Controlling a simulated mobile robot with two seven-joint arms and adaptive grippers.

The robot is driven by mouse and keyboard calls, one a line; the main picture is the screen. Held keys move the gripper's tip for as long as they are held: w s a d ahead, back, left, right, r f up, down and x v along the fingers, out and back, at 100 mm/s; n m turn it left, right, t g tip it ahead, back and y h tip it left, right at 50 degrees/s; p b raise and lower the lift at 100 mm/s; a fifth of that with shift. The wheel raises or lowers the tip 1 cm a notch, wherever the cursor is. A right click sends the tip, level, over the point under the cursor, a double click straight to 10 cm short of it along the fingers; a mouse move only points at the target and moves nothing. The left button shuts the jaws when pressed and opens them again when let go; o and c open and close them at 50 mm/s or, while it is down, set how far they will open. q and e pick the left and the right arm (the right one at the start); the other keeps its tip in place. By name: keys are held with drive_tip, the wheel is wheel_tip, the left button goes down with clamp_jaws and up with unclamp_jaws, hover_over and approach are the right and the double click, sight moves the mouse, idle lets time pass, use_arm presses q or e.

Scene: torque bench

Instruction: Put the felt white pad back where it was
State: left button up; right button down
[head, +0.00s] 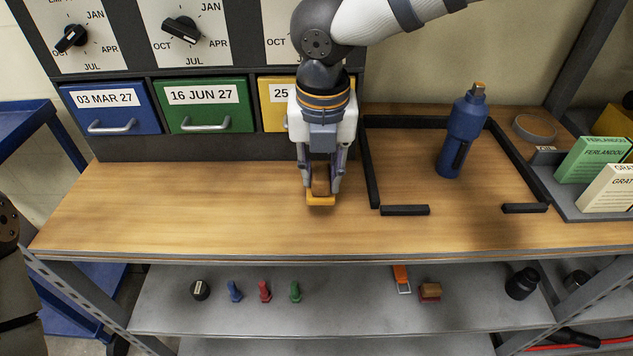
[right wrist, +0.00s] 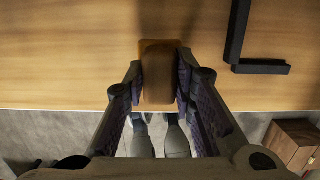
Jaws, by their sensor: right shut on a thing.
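My right gripper (head: 320,190) points down over the front middle of the wooden bench top (head: 200,205). It is shut on a brown block with a yellow-orange lower part (head: 320,199). In the right wrist view the brown block (right wrist: 158,75) sits between the two fingers. I cannot tell whether it touches the bench. I cannot make out a white felt pad in either view; the block's underside is hidden. A brown and reddish block (head: 430,292) lies on the lower shelf (head: 350,310). My left gripper is out of view.
Blue (head: 110,108), green (head: 210,105) and yellow (head: 277,120) drawers stand behind. Card boxes (head: 592,160) stand at right. The bench's left side is clear.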

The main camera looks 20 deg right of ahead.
sight(320, 186)
drive_tip(key=f, duration=0.3)
drive_tip(key=shift+w+f, duration=0.3)
drive_tip(key=shift+f, duration=0.05)
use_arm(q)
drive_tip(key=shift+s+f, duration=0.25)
use_arm(e)
drive_tip(key=shift+r, duration=0.1)
drive_tip(key=c, duration=1.3)
unclamp_jaws()
drive_tip(key=shift+c, duration=0.2)
drive_tip(key=r, duration=0.4)
drive_tip(key=s+r, duration=0.1)
drive_tip(key=r, duration=0.3)
drive_tip(key=r+p, duration=0.1)
drive_tip(key=r, duration=0.3)
drive_tip(key=shift+s+a, duration=0.2)
drive_tip(key=shift+s, duration=0.05)
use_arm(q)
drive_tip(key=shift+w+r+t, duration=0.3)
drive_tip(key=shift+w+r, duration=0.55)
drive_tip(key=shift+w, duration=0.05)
